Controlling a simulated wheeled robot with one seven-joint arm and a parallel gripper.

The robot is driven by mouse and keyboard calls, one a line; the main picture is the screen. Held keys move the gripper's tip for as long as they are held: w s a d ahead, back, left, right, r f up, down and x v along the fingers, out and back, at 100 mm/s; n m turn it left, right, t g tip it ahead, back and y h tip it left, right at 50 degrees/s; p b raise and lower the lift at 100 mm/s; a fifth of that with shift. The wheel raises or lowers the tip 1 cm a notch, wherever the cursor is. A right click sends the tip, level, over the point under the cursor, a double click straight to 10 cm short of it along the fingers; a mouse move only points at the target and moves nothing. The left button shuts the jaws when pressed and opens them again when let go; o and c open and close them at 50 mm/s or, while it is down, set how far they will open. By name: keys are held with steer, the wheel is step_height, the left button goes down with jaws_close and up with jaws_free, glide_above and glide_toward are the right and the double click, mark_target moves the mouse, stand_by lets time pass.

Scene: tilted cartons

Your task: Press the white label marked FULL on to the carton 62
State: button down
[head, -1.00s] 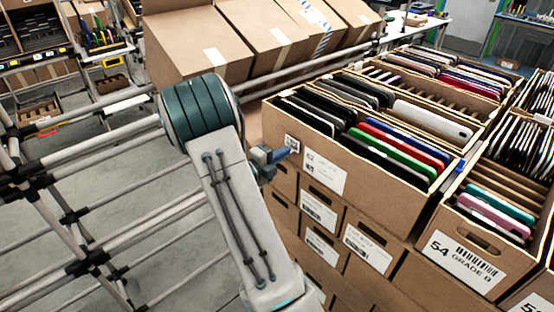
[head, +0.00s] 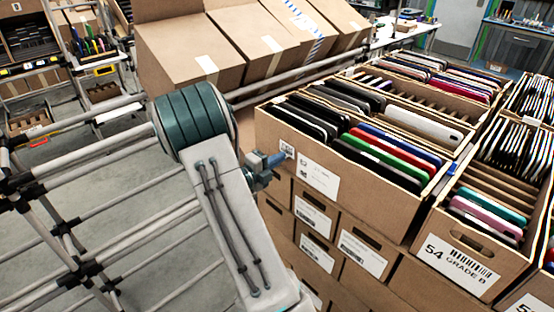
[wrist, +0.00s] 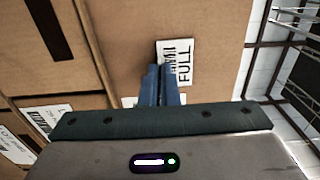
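The carton with the 62 label (head: 318,178) on its front is an open brown box (head: 372,199) full of phones, on top of a carton stack in the head view. The white FULL label (head: 287,149) lies against the upper left of that front. In the wrist view the FULL label (wrist: 184,62) looks flat on the brown face, its text turned sideways beside a barcode. My gripper (head: 281,158) is at the label's lower edge. In the wrist view its blue fingers (wrist: 160,72) are together, overlapping the label's lower left part. I cannot tell whether the tips touch it.
A carton marked 54 GRADE B (head: 459,265) stands to the right. More labelled cartons (head: 362,250) are stacked below. Large tilted cartons (head: 190,60) rest on a pipe rack behind my arm. Grey pipe framing (head: 85,155) stands at the left over open floor.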

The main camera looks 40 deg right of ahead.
stand_by(0.4)
steer(key=c, duration=1.6)
jaws_free()
steer(key=shift+d, duration=0.1)
steer(key=s+a+p, duration=0.1)
steer(key=a, duration=1.9)
steer(key=shift+s+p, duration=0.25)
steer(key=shift+p, duration=0.1)
steer(key=shift+d, duration=0.1)
